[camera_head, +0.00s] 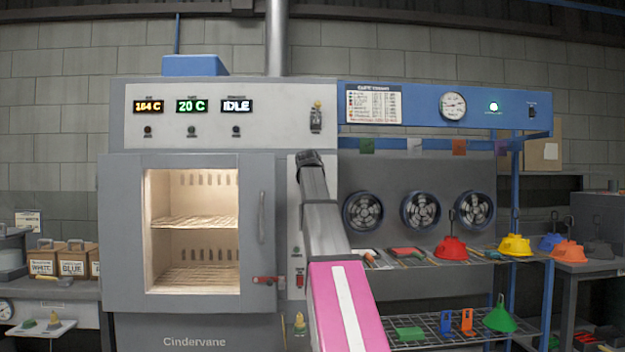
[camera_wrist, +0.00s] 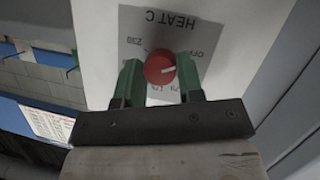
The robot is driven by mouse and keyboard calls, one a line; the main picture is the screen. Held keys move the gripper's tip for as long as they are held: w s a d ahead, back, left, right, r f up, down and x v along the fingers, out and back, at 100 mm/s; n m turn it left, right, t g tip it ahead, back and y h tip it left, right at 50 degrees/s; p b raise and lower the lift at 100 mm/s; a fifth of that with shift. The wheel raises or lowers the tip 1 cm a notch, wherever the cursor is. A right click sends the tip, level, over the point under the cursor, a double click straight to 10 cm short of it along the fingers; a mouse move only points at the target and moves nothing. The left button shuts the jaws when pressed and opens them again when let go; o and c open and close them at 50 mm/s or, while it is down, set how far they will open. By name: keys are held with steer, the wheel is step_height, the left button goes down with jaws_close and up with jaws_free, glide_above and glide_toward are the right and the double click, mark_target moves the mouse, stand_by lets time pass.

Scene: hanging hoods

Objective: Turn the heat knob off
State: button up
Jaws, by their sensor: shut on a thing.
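The red heat knob (camera_wrist: 156,66) sits on a grey dial plate (camera_wrist: 150,28) marked HEAT C, which appears upside down in the wrist view. A 230 label is at the upper left; the lower labels are partly covered. My gripper (camera_wrist: 160,68) has its two green fingers on either side of the knob and is shut on it. In the head view my arm covers the knob and the gripper fingers.
The oven (camera_head: 111,230) has a windowed door with a vertical handle (camera_head: 262,216). To the right, a wire shelf (camera_head: 385,262) carries coloured hoods, including a red hood (camera_head: 451,248) and a yellow hood (camera_head: 514,247), below several round fans.

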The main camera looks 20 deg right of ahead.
steer(key=shift+f, duration=0.15)
steer(key=o, duration=0.9)
steer(key=shift+s, duration=0.1)
steer(key=v, duration=1)
steer(key=shift+s, duration=0.3)
steer(key=shift+a, duration=0.1)
